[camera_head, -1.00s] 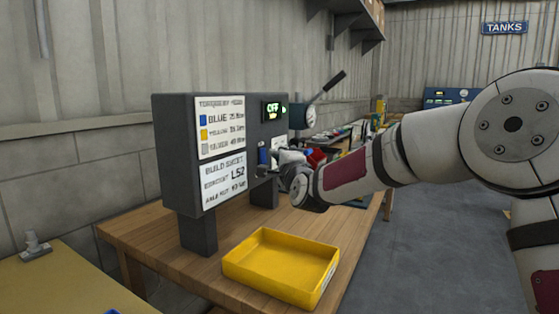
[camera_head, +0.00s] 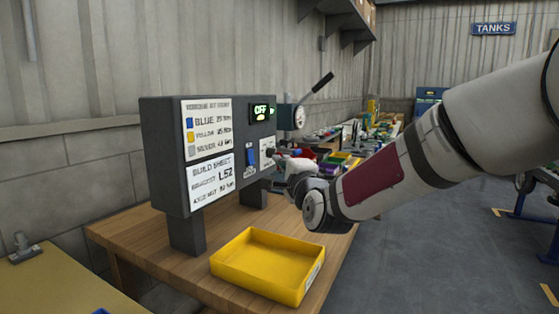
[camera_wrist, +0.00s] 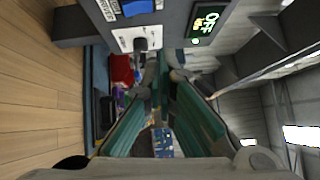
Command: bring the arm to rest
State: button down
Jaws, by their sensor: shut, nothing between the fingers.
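My arm reaches in from the right in the head view, and my gripper (camera_head: 277,160) is close to the right end of the dark grey panel box. In the wrist view my gripper (camera_wrist: 164,80) shows its two green-lined fingers, shut with nothing held. The panel box (camera_head: 163,150) stands on legs on the wooden bench. Contact cannot be told.
A black-handled lever (camera_head: 322,82) stands behind the panel. Small bins and parts crowd the bench beyond. Grey floor (camera_head: 430,240) is open at the right.

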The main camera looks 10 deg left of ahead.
jog(key=shift+s, duration=0.2)
jog(key=s+d+f+n+g+h, duration=0.4)
jog(key=s+d+n+g, duration=0.1)
jog(key=s+d, duration=0.5)
jog(key=s+d+f+n+g+h, duration=0.4)
jog(key=s+d, duration=0.4)
jog(key=s, duration=0.4)
jog(key=s+d+f+n+g, duration=0.2)
jog(key=s+d+g, duration=0.1)
jog(key=s, duration=0.7)
jog(key=s+d+f+n+g, duration=0.15)
jog(key=s+d, duration=0.25)
jog(key=s, duration=0.5)
jog(key=s+d+f+n+g, duration=0.2)
jog(key=s+d+g, duration=0.1)
jog(key=s, duration=0.7)
notch_tip(320, 180, up, 25)
jog(key=t+p, duration=0.3)
jog(key=p, duration=2)
jog(key=shift+w+p, duration=0.2)
jog(key=shift+p, duration=0.1)
jog(key=shift+f+m+t, duration=0.1)
jog(key=shift+m+t, duration=0.15)
